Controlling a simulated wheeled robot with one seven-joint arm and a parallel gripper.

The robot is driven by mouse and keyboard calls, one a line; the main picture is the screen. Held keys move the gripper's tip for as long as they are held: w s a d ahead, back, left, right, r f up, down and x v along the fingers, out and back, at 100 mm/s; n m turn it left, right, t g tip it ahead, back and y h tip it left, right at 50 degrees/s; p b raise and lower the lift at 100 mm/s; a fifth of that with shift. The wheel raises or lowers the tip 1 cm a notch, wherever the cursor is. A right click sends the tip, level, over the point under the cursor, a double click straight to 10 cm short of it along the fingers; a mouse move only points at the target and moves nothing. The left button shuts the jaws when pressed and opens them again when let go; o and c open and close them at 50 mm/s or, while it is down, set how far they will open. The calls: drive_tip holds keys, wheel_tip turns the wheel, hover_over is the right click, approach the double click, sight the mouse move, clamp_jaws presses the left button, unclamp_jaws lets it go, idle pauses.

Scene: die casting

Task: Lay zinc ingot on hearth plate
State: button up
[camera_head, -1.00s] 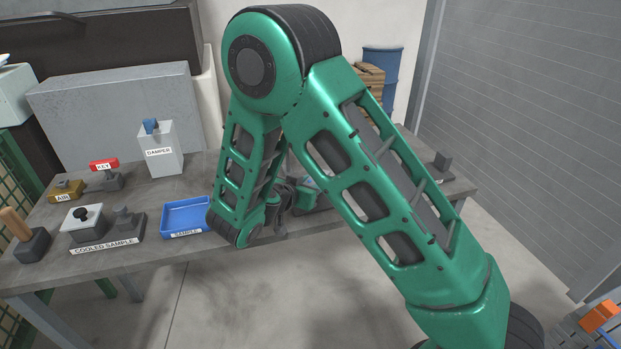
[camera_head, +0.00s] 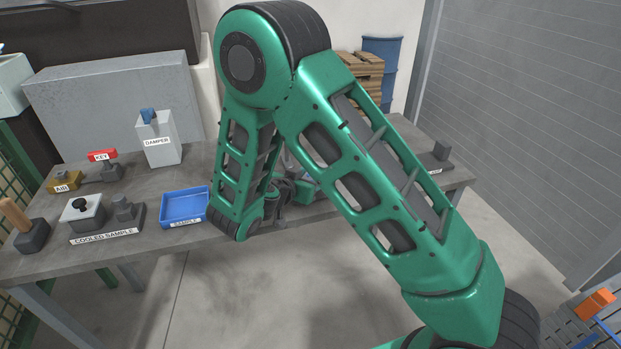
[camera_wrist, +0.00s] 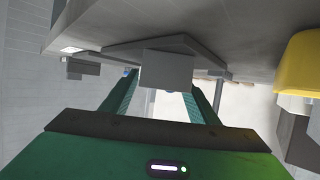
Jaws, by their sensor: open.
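In the wrist view my gripper (camera_wrist: 163,88) is open, with its two green fingers apart. A plain grey block (camera_wrist: 166,70) shows between the fingers, with a dark grey plate (camera_wrist: 150,45) at its base on the bench. I take the block for the zinc ingot and the plate for the hearth plate, but no readable label confirms either. The view is upside down, with the bench top at the upper edge. I cannot tell whether the fingers touch the block. In the head view my arm hides the block and most of my gripper.
The bench (camera_head: 160,264) carries a blue sample tray (camera_head: 186,206), the cooled sample stand (camera_head: 107,227) and the damper box (camera_head: 157,140) at left. A yellow thing (camera_wrist: 301,62) is at the right in the wrist view.

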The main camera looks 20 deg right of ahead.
drive_tip(key=v, duration=1.2)
drive_tip(key=shift+f, duration=0.15)
drive_tip(key=shift+d, duration=0.4)
drive_tip(key=s+d+r+g+y, duration=0.1)
drive_tip(key=s+d+r+g, duration=0.2)
drive_tip(key=d, duration=0.5)
drive_tip(key=s+d+m+g, duration=0.1)
drive_tip(key=s+d+g, duration=0.25)
drive_tip(key=d, duration=0.35)
drive_tip(key=s+d+r+g+y, duration=0.15)
drive_tip(key=s+d, duration=0.25)
drive_tip(key=d, duration=0.4)
drive_tip(key=s+d+r+n+y, duration=0.1)
drive_tip(key=s+y, duration=0.1)
drive_tip(key=s, duration=0.5)
drive_tip(key=s+r+n+g+y, duration=0.1)
drive_tip(key=s+y, duration=0.1)
drive_tip(key=s, duration=0.5)
drive_tip(key=s+d+r+n+y, duration=0.1)
drive_tip(key=s+r+y, duration=0.1)
drive_tip(key=s, duration=0.5)
drive_tip(key=shift+d+n+y, duration=0.3)
drive_tip(key=shift+y, duration=0.25)
drive_tip(key=shift+f+g, duration=0.1)
drive_tip(key=shift+g, duration=0.2)
